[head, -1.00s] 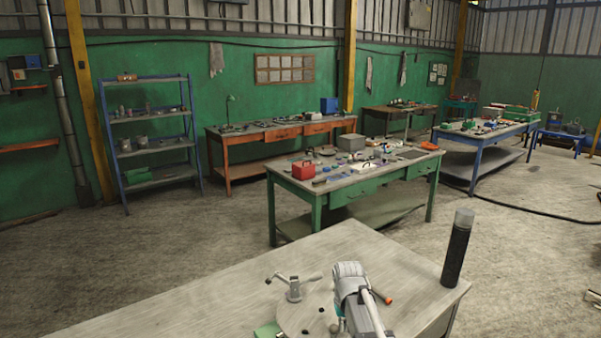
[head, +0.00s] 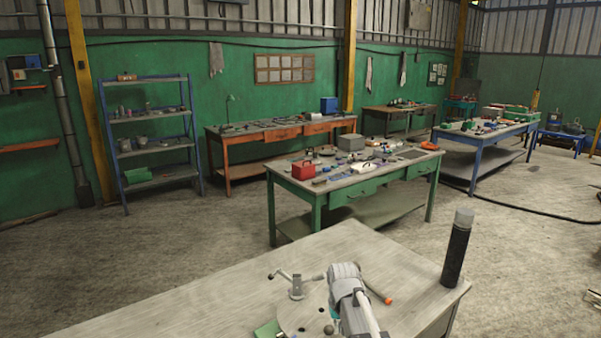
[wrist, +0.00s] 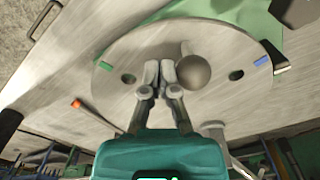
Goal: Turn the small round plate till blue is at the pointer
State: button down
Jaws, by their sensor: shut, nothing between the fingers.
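The round grey plate (wrist: 215,103) fills the middle of the wrist view, with a green mark (wrist: 105,66) at its left rim and a blue mark (wrist: 262,61) at its right rim. A dark, pale-edged piece (wrist: 281,70), seemingly the pointer, lies at the right rim close beside the blue mark. A grey ball knob (wrist: 193,72) stands up from the plate. My gripper (wrist: 159,75) is shut and empty just left of the knob; whether they touch I cannot tell. In the head view the plate (head: 290,318) is partly hidden by my arm.
The plate is on a grey workbench (head: 200,310). A handled metal fixture (head: 296,287) is behind it, and an orange-tipped rod (head: 388,299) to its right. A tall black cylinder (head: 456,255) stands at the bench's right corner. The bench's left part is clear.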

aim_at(329, 327)
jog(key=shift+s+a, duration=0.15)
jog(key=shift+a, duration=0.25)
dwell(0.3)
jog(key=shift+s+a, duration=0.15)
jog(key=shift+a, duration=0.8)
jog(key=shift+a, duration=0.15)
jog(key=shift+d, duration=0.55)
dwell(0.6)
notch_tip(329, 327, up, 9)
jog(key=p, duration=0.9)
